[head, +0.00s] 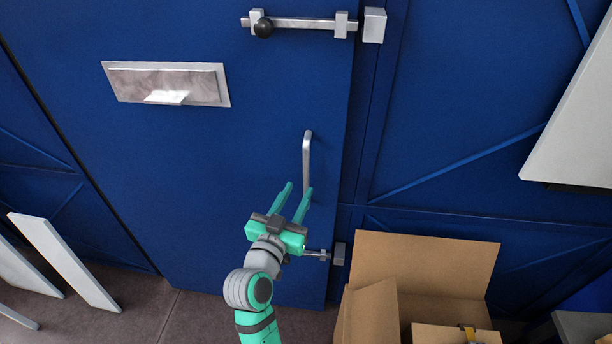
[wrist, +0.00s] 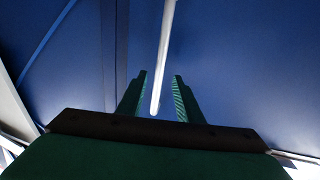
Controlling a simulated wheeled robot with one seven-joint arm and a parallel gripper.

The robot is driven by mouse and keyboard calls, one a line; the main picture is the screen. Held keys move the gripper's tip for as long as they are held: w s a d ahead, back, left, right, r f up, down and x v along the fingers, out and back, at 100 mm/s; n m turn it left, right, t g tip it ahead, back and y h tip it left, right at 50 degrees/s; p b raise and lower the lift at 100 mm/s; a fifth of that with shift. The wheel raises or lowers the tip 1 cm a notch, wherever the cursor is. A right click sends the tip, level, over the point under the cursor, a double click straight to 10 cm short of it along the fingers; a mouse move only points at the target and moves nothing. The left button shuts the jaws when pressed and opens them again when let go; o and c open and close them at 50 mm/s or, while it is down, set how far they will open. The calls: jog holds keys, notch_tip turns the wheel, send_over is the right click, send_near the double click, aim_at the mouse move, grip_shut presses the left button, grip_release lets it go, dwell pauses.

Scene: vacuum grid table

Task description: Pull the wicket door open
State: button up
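The blue wicket door (head: 250,150) looks shut in its blue frame. Its upright metal pull handle (head: 307,158) is on the right part of the door; the lower end is hidden behind a finger in the head view. My gripper (head: 299,187) is open, just below and in front of the handle, fingers pointing at the door. In the wrist view the handle (wrist: 164,50) runs down between the two spread fingers (wrist: 160,75), with a gap on each side. I cannot tell how far the fingers reach past it in depth.
A top bolt (head: 300,24) with a black knob ends short of its keeper block (head: 374,25). A lower bolt (head: 318,255) sits by its keeper (head: 339,253), partly hidden. A metal letter plate (head: 165,83) is at upper left. An open cardboard box (head: 425,265) stands lower right. White boards (head: 65,260) lean lower left.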

aim_at(305, 179)
jog(key=x, duration=0.5)
jog(key=shift+w, duration=0.4)
jog(key=shift+w+d, duration=0.35)
jog(key=shift+w, duration=0.3)
jog(key=shift+w+d, duration=0.1)
jog(key=shift+d, duration=0.1)
jog(key=shift+a, duration=0.1)
grip_shut()
